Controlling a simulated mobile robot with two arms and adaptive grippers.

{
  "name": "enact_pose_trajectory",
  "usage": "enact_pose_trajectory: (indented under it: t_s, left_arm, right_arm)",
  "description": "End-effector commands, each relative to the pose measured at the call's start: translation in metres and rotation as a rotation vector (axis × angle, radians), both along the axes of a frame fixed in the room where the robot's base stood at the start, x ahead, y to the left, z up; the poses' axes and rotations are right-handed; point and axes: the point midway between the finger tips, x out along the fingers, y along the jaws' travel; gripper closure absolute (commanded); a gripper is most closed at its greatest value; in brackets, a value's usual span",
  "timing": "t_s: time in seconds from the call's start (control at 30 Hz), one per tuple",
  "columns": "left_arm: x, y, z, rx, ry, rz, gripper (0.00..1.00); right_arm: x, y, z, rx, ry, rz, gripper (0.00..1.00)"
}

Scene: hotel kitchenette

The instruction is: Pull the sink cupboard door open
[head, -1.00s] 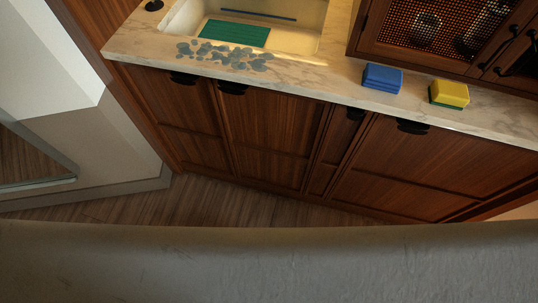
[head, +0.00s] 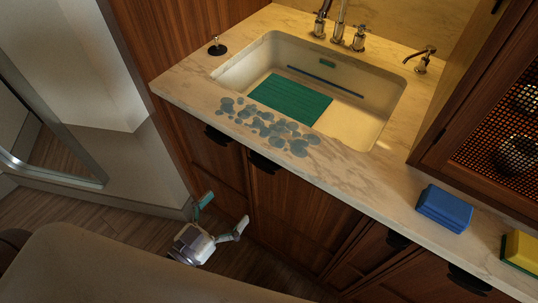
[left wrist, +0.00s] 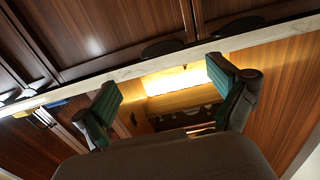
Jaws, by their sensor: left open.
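The sink cupboard has two dark wood doors below the counter in the head view, a left door (head: 218,165) and a right door (head: 290,215). Both look shut. Black cup-shaped handles sit near their tops, a left handle (head: 215,135) and a right handle (head: 263,163). My left gripper (head: 223,212) is open and empty, low in front of the doors and apart from the handles. In the left wrist view its green-padded fingers (left wrist: 165,88) are spread, with a dark handle (left wrist: 163,48) beyond them. My right gripper is not in view.
The sink (head: 345,115) holds a green mat (head: 290,99). Grey round pieces (head: 268,127) lie along the counter's front edge. A blue sponge (head: 444,207) and a yellow sponge (head: 521,250) are at right. A pale wall (head: 80,70) stands at left. Some wooden floor (head: 60,215) is clear.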

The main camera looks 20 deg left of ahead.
Motion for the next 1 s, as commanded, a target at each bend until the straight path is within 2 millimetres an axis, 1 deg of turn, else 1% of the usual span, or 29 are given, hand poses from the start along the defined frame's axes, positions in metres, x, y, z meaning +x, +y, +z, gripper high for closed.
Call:
enact_pose_trajectory:
  t_s: [0.07,0.17,0.27,0.4,0.6,0.7,0.83,1.0]
  left_arm:
    - [0.002,-0.002,0.009,-0.011,-0.015,-0.003,0.04]
    - [0.011,-0.005,0.011,-0.013,-0.020,-0.001,0.04]
    - [0.027,-0.011,0.012,-0.013,-0.023,-0.001,0.04]
    - [0.056,-0.021,0.012,-0.014,-0.021,-0.001,0.04]
    - [0.094,-0.036,0.011,-0.012,-0.019,-0.001,0.04]
    - [0.110,-0.041,0.010,-0.012,-0.018,-0.002,0.04]
    - [0.123,-0.046,0.009,-0.011,-0.016,-0.002,0.04]
    - [0.129,-0.049,0.008,-0.011,-0.015,-0.003,0.04]
  right_arm:
    - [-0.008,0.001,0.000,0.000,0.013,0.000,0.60]
    - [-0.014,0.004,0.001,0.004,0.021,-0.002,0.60]
    - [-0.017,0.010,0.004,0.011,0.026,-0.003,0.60]
    - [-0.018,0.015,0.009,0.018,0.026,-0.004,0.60]
    - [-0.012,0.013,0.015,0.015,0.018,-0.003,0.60]
    - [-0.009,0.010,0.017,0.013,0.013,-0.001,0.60]
    - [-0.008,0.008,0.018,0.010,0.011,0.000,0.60]
    - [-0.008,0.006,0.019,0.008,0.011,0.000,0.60]
